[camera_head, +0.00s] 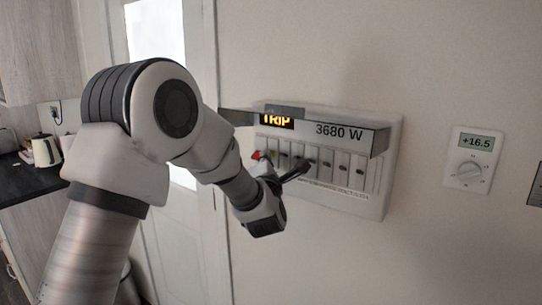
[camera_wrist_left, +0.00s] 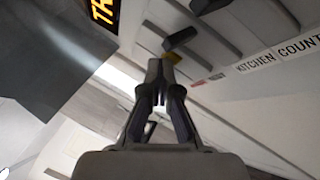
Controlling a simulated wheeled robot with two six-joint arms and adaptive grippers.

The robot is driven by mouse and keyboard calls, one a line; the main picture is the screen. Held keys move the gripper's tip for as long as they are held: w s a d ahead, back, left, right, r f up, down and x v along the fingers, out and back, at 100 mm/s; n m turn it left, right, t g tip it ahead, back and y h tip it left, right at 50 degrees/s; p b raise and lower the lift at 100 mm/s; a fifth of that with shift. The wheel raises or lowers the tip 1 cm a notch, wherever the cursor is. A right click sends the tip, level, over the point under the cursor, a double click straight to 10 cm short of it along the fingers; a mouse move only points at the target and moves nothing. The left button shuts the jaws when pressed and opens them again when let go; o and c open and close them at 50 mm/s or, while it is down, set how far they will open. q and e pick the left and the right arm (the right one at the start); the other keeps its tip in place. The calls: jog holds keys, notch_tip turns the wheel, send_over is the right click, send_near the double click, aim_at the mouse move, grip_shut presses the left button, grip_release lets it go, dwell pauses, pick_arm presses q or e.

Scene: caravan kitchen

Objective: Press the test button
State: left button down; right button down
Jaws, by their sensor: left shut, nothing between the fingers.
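A white breaker panel (camera_head: 375,200) is on the wall, with a row of dark-toggled switches (camera_head: 343,163). Its lit display (camera_head: 277,121) reads "TRIP", partly covered at the top, next to "3680 W". A small red part (camera_head: 257,155) shows at the left end of the row. My left gripper (camera_head: 304,166) is shut and empty in front of the row; it also shows in the left wrist view (camera_wrist_left: 161,68). There, a yellowish tab (camera_wrist_left: 179,38) sits just beyond the fingertips; contact cannot be told. I cannot make out which part is the test button. My right gripper is not in view.
A flap (camera_head: 340,138) juts out above the switches. A thermostat (camera_head: 475,158) reading +16.5 is on the wall to the right. A door (camera_head: 208,235) is behind my left arm, and a kettle (camera_head: 46,150) stands on the dark counter at far left.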

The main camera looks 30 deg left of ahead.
pick_arm(q)
jog(key=shift+s+b, duration=0.55)
jog(key=shift+s, duration=0.1)
jog(key=s+b, duration=0.4)
jog(key=s, duration=0.2)
jog(key=shift+a, duration=0.3)
dwell(0.4)
